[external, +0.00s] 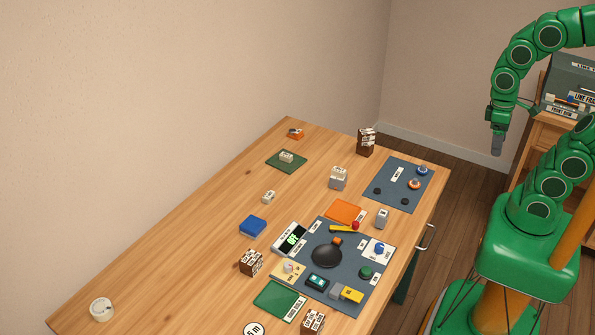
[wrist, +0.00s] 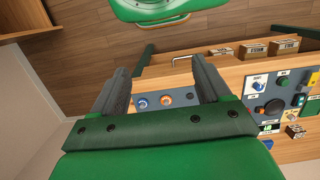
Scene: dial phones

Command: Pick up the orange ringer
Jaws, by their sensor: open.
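A round orange piece with a pale top, which looks like the orange ringer (external: 415,184), sits on a blue-grey mat (external: 385,174) near the right edge of the wooden table. It also shows in the wrist view as an orange round knob (wrist: 165,100) between my fingers' lines, farther off. A similar blue piece (external: 422,170) is beside it on the mat, also in the wrist view (wrist: 142,103). My gripper (external: 496,148) is open and empty, up in the air to the right of the table, well apart from the ringer; its two fingers (wrist: 160,66) show in the wrist view.
Two small dark discs and a white label share the mat. A larger dark panel (external: 318,287) with several knobs and blocks lies nearer. A brown box (external: 366,141) and a whitish block (external: 338,178) stand to its left.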

